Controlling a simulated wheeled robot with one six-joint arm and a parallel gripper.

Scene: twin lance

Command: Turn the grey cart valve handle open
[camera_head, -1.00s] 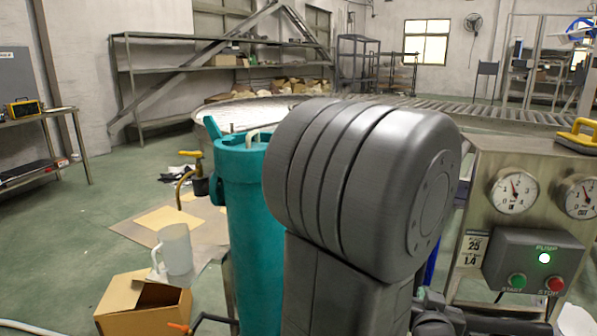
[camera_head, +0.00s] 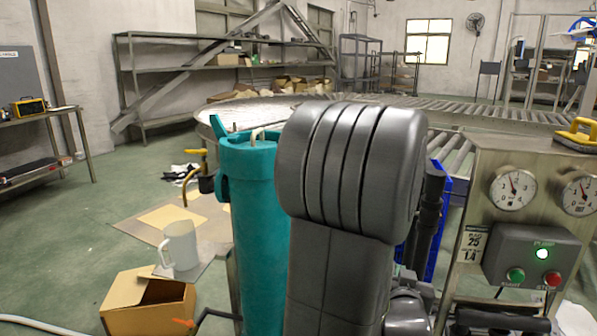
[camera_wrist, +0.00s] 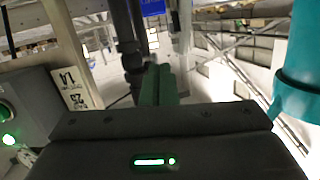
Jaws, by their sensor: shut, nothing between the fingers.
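I cannot pick out the grey cart valve handle in either view; my arm covers much of the middle of the head view. The grey steel cart (camera_head: 480,165) with the pump panel stands at the right. In the wrist view, which is turned upside down, my gripper (camera_wrist: 160,80) shows as closely set greenish fingers, shut and empty. A dark vertical pipe (camera_wrist: 128,45) lies just left of and beyond the fingertips. It also shows right of my arm in the head view (camera_head: 430,220). No contact between them can be made out.
A teal cylinder (camera_head: 258,230) stands left of my arm and at right in the wrist view (camera_wrist: 302,60). The pump box (camera_head: 530,257) has a lit green lamp.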

